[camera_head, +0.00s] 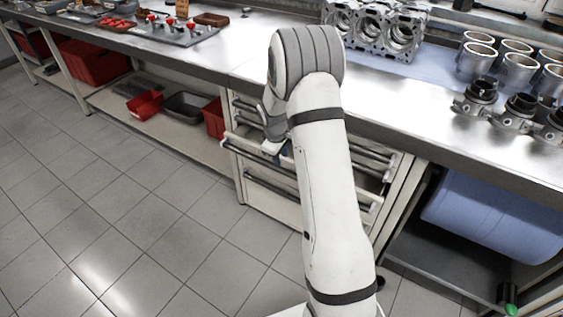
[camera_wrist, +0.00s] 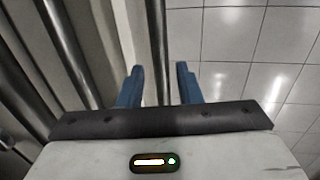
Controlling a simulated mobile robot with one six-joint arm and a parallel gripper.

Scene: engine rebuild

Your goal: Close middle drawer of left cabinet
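A cabinet with drawers (camera_head: 275,204) stands under the metal workbench. One drawer at mid height (camera_head: 236,146) sticks out from the cabinet face, partly open, with a long bar handle along its front. My arm hides much of its middle. My gripper (camera_head: 277,152) is at the drawer's front, left of my forearm. In the wrist view, my gripper's two blue fingers (camera_wrist: 160,82) are apart.
Red bins (camera_head: 95,62) and a dark tray (camera_head: 187,106) are on the lower shelf at left. A blue roll (camera_head: 495,215) lies under the bench at right. An engine block (camera_head: 378,30) and metal cylinders (camera_head: 519,70) stand on the bench. The tiled floor before the cabinet is clear.

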